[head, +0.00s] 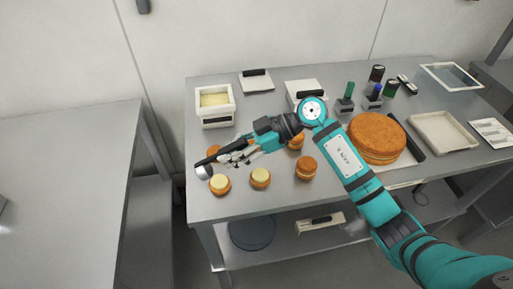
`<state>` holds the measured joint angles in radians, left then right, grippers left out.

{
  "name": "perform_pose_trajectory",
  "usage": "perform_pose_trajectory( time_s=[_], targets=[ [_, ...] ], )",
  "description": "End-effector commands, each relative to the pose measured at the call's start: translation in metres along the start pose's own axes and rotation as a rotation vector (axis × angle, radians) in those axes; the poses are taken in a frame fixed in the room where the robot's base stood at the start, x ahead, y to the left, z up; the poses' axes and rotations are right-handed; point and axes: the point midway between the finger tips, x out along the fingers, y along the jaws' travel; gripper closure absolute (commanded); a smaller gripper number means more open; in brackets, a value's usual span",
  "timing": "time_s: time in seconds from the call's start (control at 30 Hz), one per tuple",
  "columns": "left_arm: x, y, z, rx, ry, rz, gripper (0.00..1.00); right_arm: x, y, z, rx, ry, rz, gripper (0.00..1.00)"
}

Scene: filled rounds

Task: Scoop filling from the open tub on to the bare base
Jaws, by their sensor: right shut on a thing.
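My right gripper (236,154) is shut on a dark-handled scoop (207,160). The scoop's metal bowl hangs at its left end, just above and left of the front-left round. The open tub (215,115) is a white box with pale yellow filling, behind the gripper at the table's back left. Two small rounds with pale tops, the left one (220,185) and the right one (260,177), stand in front of the gripper. An orange-brown round (214,150) behind the scoop is partly hidden; I cannot tell whether it is the bare base. My left gripper is out of view.
A stacked round (306,168) stands right of the pale-topped ones; another (297,142) is partly behind my arm. A large brown cake (377,138), a shallow tray (444,132), a white tub (305,88) and several small bottles fill the right and back. The front-left table corner is clear.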

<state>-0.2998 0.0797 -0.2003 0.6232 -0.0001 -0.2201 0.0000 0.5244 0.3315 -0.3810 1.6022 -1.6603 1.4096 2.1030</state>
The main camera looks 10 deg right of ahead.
Motion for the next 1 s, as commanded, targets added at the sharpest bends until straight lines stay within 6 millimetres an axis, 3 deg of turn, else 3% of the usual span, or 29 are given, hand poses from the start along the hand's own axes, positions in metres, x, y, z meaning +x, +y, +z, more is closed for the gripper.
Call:
perform_pose_trajectory(
  time_s=[0.13, 0.3, 0.47, 0.7, 1.0],
  targets=[
    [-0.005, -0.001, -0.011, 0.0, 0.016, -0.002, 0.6, 0.011, 0.016, 0.025, -0.004, -0.009, -0.009, 1.0],
    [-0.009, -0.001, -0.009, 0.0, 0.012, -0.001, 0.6, 0.015, 0.021, 0.033, -0.007, -0.02, -0.009, 1.0],
    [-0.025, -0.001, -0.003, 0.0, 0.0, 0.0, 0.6, 0.017, 0.021, 0.02, -0.013, -0.107, -0.011, 1.0],
    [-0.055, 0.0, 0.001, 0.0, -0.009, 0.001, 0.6, 0.036, 0.021, -0.008, -0.021, -0.453, -0.013, 1.0],
    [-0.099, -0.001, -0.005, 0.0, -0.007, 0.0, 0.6, 0.046, 0.021, -0.019, -0.012, -0.658, -0.016, 1.0]
  ],
)
